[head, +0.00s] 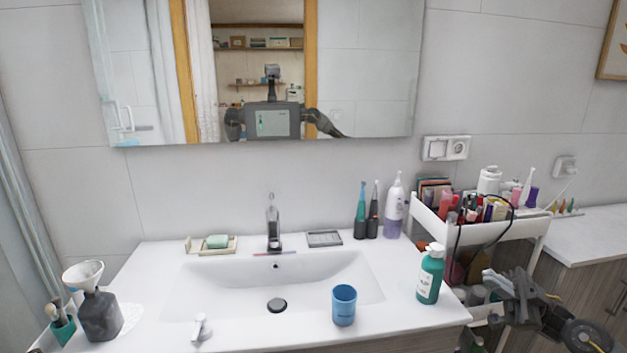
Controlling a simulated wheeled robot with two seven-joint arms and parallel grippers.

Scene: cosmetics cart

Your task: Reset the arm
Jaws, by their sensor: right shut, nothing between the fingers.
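My right gripper (497,287) is at the lower right, shut and empty, in front of the white cosmetics cart (493,233). Its arm comes in from the lower right corner. It overlaps the cart's lower part in the picture; I cannot tell whether they touch. My left gripper is not in view. My own body shows as a reflection in the mirror (366,75).
The white sink (225,290) fills the middle. A blue cup (344,305) and a teal pump bottle (430,274) stand on its right front. A dark bottle with a funnel (98,314) stands at left. Cosmetics crowd the cart's top. A counter (580,233) is at right.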

